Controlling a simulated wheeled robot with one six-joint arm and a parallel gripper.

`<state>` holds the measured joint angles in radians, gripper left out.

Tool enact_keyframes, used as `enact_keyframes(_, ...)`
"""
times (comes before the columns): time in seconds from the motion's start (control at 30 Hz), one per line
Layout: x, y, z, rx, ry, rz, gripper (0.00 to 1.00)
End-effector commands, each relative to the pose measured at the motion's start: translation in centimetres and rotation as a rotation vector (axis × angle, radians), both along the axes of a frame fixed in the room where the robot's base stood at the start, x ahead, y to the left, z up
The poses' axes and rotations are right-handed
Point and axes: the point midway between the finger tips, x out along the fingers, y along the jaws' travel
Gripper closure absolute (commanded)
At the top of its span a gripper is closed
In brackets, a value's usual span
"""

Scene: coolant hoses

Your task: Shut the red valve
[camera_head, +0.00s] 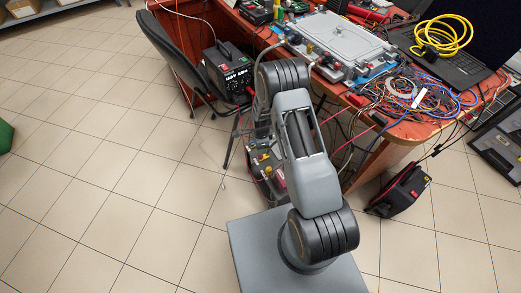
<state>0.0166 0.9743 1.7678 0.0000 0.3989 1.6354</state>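A grey coolant unit (345,38) with a flat lid lies on the red-brown table. Small fittings line its front edge, with a grey hose (268,49) running to its left end. Tiny red and yellow parts show among these fittings, but I cannot tell which one is the red valve or how its handle stands. My arm rises from the grey base in the middle and bends near the table's front edge. My gripper is not visible; the arm's own links may hide it.
Tangled wires (405,88), a coiled yellow cable (443,36) and a laptop (459,67) crowd the table's right. A black chair (172,50) and a black welder-like box (230,70) stand left of my arm. A red-black case (400,190) is on the floor.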

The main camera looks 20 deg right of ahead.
Motion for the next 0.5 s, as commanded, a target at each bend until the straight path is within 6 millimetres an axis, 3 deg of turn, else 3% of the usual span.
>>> enact_keyframes(0.03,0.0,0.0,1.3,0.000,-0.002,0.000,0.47)
enact_keyframes(0.2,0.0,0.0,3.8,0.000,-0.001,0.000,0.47)
enact_keyframes(0.5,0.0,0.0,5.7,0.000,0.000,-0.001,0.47)
